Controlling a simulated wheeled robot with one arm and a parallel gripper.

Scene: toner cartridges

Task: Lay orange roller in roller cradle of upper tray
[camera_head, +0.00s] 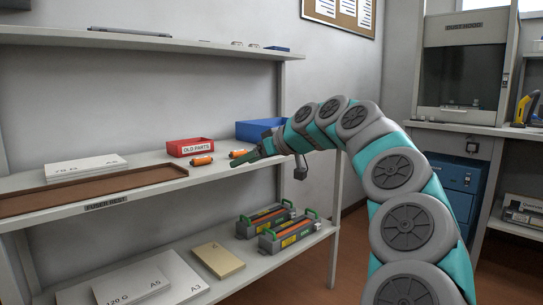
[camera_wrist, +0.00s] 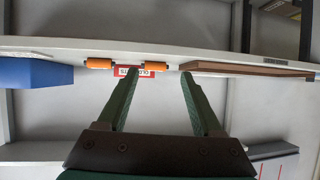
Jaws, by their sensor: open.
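Two orange rollers lie on the middle shelf. One orange roller (camera_head: 202,160) is in front of the red box, and it also shows in the wrist view (camera_wrist: 158,64). The other orange roller (camera_head: 238,153) is farther right, close to my fingers, and shows at left in the wrist view (camera_wrist: 99,63). My gripper (camera_wrist: 159,76) is open and empty. In the wrist view its fingertips frame the first roller, which appears to lie beyond them. Two grey units with green handles (camera_head: 265,219) (camera_head: 288,233) stand on the lower shelf. I cannot make out a roller cradle or identify the upper tray.
A red OLD PARTS box (camera_head: 190,147) and a blue bin (camera_head: 260,130) stand behind the rollers. An upper shelf (camera_head: 130,40) overhangs. A tan box (camera_head: 218,260) lies on the lower shelf.

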